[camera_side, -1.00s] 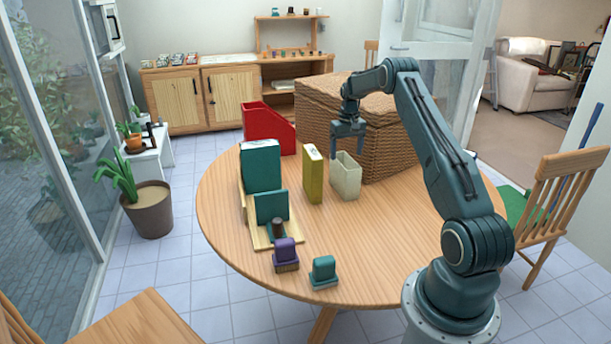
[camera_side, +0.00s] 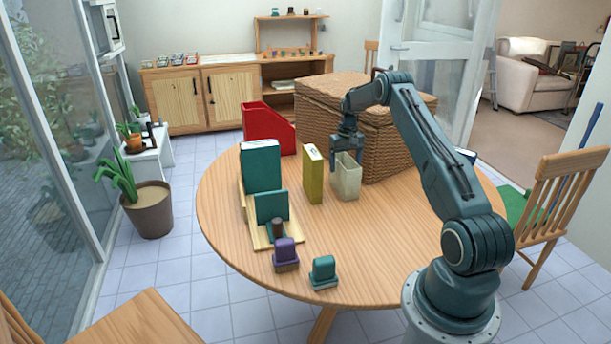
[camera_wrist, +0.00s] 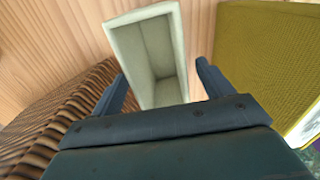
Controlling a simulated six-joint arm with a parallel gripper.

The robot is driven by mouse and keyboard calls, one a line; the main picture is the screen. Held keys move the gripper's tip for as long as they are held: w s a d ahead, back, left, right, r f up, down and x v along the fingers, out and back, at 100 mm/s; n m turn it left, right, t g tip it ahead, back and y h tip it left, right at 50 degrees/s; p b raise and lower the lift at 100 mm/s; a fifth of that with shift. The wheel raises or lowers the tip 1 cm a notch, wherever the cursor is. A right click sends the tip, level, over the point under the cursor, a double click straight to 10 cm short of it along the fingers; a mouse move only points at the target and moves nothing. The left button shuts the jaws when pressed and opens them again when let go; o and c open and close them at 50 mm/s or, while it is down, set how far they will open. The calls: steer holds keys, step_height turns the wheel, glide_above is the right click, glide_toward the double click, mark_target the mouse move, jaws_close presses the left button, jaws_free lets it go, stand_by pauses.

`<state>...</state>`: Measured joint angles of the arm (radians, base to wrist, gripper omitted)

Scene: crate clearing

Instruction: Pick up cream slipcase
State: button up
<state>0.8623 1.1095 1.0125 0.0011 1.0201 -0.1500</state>
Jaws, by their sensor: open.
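The cream slipcase (camera_side: 346,181) stands upright on the round table, its open mouth facing up. In the wrist view the slipcase (camera_wrist: 142,47) shows its empty inside, lying ahead of and partly between the fingers. My gripper (camera_side: 347,157) is open at the top of the slipcase in the side view, with fingers pointing down around its upper edge. In the wrist view my gripper (camera_wrist: 160,80) has one finger on each side of the slipcase, with a gap visible on both sides. Contact is not visible.
A yellow-olive book or box (camera_side: 312,175) stands close to the left of the slipcase. A wicker basket (camera_side: 392,155) is close behind and right. A wooden holder (camera_side: 262,238) with teal books stands left. Purple (camera_side: 285,254) and teal (camera_side: 324,271) stamps sit in front. The table's front right is clear.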

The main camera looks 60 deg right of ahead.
steer(key=c, duration=1.5)
steer(key=shift+r, duration=0.15)
step_height(320, 180, up, 20)
steer(key=shift+f, duration=0.1)
stand_by(0.3)
